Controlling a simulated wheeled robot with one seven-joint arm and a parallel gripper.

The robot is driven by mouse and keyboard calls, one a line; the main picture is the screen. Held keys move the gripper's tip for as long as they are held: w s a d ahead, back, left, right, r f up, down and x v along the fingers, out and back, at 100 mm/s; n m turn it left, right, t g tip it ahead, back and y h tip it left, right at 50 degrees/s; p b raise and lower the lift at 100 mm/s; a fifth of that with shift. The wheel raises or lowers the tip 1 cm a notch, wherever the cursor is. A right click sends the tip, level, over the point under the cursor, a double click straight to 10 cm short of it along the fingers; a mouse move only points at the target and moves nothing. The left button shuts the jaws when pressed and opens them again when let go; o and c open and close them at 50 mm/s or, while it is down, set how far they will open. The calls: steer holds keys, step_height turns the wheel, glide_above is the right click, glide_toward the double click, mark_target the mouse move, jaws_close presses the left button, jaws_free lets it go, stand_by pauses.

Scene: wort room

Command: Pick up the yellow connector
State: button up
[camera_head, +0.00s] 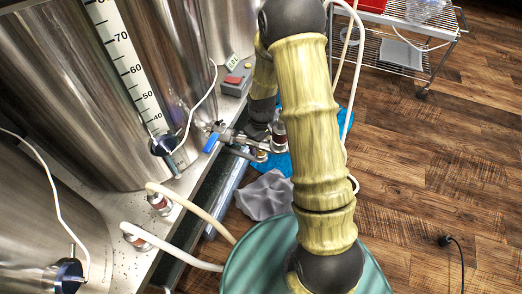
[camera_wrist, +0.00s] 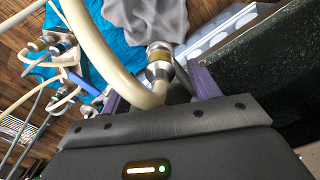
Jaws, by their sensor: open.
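In the wrist view, the yellow connector (camera_wrist: 158,61) is a silver hose end with a yellow-brown band, joined to a thick cream hose (camera_wrist: 97,45). My gripper (camera_wrist: 160,90) is open, its purple fingers apart on either side of the hose end. The connector lies beyond and between the fingertips; I cannot tell whether they touch it. In the head view, my arm hides most of this area. A small fitting with a yellowish band (camera_head: 261,155) shows beside my arm, and the fingers cannot be made out there.
Steel tanks (camera_head: 75,100) stand on a pale ledge with other hose fittings (camera_head: 158,203) and a blue-handled valve (camera_head: 211,142). A grey cloth (camera_head: 265,197) and blue sheet (camera_wrist: 115,20) lie below. A wire cart (camera_head: 400,50) stands behind; the wooden floor at right is mostly clear.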

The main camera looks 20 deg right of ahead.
steer(key=f+b, duration=0.1)
steer(key=f, duration=0.1)
steer(key=f+b, duration=0.1)
steer(key=f, duration=0.2)
steer(key=shift+w+b, duration=0.2)
steer(key=shift+b, duration=0.2)
steer(key=shift+r, duration=0.1)
steer(key=c, duration=1.1)
steer(key=shift+r, duration=0.1)
step_height(320, 180, up, 10)
steer(key=p, duration=0.5)
steer(key=shift+r+p, duration=2.25)
steer(key=shift+p, duration=0.2)
